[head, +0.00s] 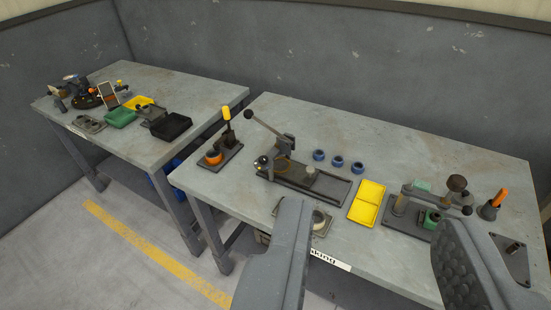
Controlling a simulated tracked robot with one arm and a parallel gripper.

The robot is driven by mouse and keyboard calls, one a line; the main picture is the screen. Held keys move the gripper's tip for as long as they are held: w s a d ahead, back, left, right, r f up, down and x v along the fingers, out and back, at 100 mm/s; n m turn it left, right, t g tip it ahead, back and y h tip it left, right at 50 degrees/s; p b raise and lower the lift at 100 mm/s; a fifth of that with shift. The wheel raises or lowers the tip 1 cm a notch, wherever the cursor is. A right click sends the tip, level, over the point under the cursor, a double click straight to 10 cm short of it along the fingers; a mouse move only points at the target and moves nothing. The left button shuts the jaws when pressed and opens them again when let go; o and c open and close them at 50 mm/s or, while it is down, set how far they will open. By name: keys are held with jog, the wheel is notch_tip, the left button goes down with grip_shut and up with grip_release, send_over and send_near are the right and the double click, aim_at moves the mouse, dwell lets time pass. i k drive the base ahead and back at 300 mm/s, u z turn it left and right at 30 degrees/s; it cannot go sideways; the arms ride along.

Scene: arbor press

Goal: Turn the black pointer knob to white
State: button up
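My gripper (372,215) is open and empty. Its two grey fingers stand wide apart in front of the near edge of the right workbench (410,160). I cannot make out the black pointer knob or a white mark for certain. A dark plate (513,262) with small fittings lies at the right end of the bench, partly behind my right finger. A grey plate with a round pale part (318,219) lies at the front edge, partly behind my left finger. Neither shows a clear pointer at this size.
The arbor press (285,170) stands mid-bench with its lever raised. Three blue rings (337,161), a yellow tray (367,203), a lever fixture (405,206) and an orange-handled tool (493,204) are nearby. A left bench (185,91) holds trays. The back right of the right bench is clear.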

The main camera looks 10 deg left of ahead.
aim_at(263, 160)
jog(key=z, duration=0.1)
jog(key=i, duration=1)
jog(key=u, duration=0.1)
